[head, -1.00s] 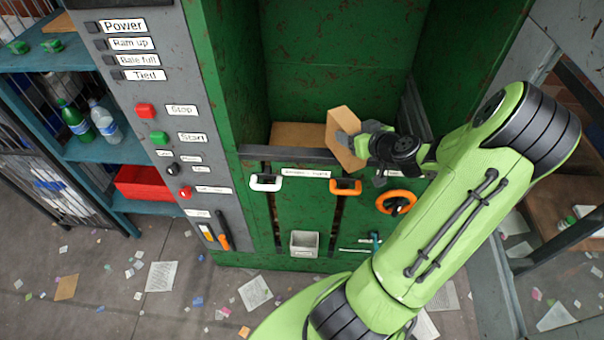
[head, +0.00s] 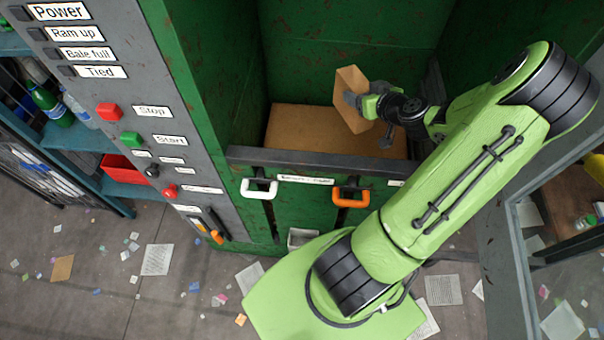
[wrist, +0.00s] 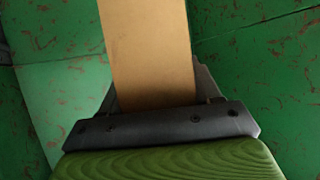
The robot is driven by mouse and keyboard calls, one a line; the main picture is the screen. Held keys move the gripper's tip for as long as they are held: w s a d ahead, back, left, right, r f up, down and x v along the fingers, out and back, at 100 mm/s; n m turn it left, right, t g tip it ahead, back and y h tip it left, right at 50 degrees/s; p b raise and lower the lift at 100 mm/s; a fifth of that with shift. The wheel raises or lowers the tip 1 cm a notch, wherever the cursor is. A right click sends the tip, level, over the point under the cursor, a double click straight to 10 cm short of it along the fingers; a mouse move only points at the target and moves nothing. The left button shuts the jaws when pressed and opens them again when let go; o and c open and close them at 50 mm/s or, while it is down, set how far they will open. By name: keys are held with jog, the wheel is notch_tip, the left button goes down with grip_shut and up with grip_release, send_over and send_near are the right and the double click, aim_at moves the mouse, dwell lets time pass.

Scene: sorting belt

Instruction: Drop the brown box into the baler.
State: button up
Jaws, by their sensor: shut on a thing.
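The brown box (head: 352,96) is held tilted in the air inside the open chamber of the green baler (head: 205,90). My gripper (head: 362,101) is shut on it from the right side. In the wrist view the box (wrist: 148,50) fills the space between the fingers (wrist: 160,108), with green rusty baler walls around it. Below the box lies a flat brown surface (head: 300,130) at the bottom of the chamber, behind the dark front sill (head: 320,162). The box is apart from that surface as far as the head view shows.
A grey control panel (head: 95,130) with buttons stands left of the opening. White (head: 259,188) and orange (head: 350,195) handles sit on the front below the sill. A blue shelf (head: 75,140) with bottles is at the left. Paper scraps litter the floor.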

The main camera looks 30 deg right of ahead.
notch_tip(320, 180, down, 2)
jog(key=shift+f+b, duration=0.25)
jog(key=shift+b, duration=0.2)
jog(key=o, duration=1.4)
jog(key=shift+r, duration=0.1)
jog(key=shift+c, duration=0.2)
jog(key=v, duration=1.5)
jog(key=shift+s, duration=0.35)
jog(key=shift+r, duration=0.1)
